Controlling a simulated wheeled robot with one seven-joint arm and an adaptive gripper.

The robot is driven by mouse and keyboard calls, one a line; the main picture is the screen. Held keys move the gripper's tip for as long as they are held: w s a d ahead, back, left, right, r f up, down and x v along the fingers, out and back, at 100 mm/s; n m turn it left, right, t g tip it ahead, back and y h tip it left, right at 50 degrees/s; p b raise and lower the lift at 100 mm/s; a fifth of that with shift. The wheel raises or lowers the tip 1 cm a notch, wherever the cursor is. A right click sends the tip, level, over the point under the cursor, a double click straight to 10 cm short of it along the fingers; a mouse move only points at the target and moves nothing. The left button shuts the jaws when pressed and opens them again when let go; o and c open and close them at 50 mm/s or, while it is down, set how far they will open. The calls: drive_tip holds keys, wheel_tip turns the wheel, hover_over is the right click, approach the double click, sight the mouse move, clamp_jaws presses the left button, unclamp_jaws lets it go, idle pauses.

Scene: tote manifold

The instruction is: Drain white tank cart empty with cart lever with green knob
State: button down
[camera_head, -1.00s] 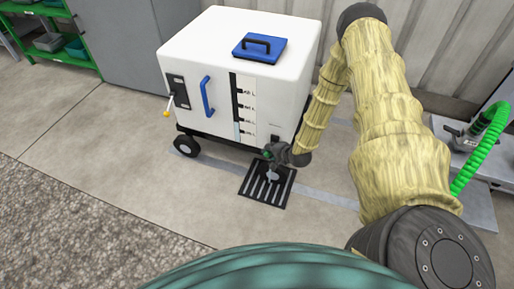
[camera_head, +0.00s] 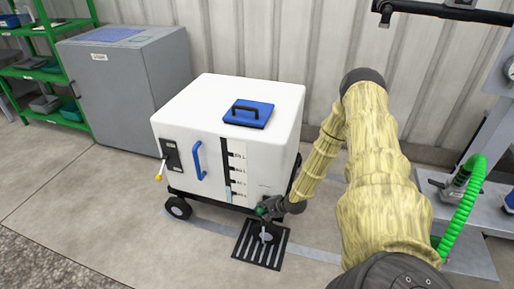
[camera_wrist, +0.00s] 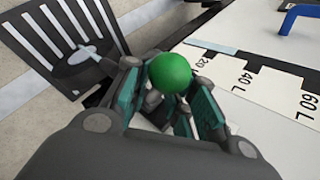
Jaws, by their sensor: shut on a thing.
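The white tank cart (camera_head: 215,110) stands on its wheels in the middle of the head view, with a blue lid (camera_head: 247,114) on top. My gripper (camera_head: 264,212) is low at its front right corner. In the wrist view, the green knob (camera_wrist: 169,73) of the cart lever sits between the two fingers of my gripper (camera_wrist: 168,100), which is shut on it. The lever below the knob is mostly hidden. A pale stream or wet patch (camera_wrist: 84,53) shows over the floor drain (camera_wrist: 62,24). A pale blue strip (camera_wrist: 213,47) on the level gauge ends near the 20 L mark.
The drain grate (camera_head: 244,250) lies on the floor before the cart. A yellow-tipped lever (camera_head: 160,174) sticks out at the cart's left. A grey cabinet (camera_head: 120,85) and green shelf (camera_head: 50,70) stand behind left. A green hose (camera_head: 462,210) hangs at right. Floor at left is clear.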

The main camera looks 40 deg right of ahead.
drive_tip(key=shift+s+d+f, duration=0.15)
drive_tip(key=shift+s+d, duration=0.05)
drive_tip(key=shift+s, duration=0.1)
drive_tip(key=c, duration=1.5)
unclamp_jaws()
drive_tip(key=shift+o, duration=0.2)
drive_tip(key=shift+r, duration=0.2)
drive_tip(key=shift+w+a, duration=0.15)
drive_tip(key=shift+w, duration=0.1)
drive_tip(key=v, duration=1.2)
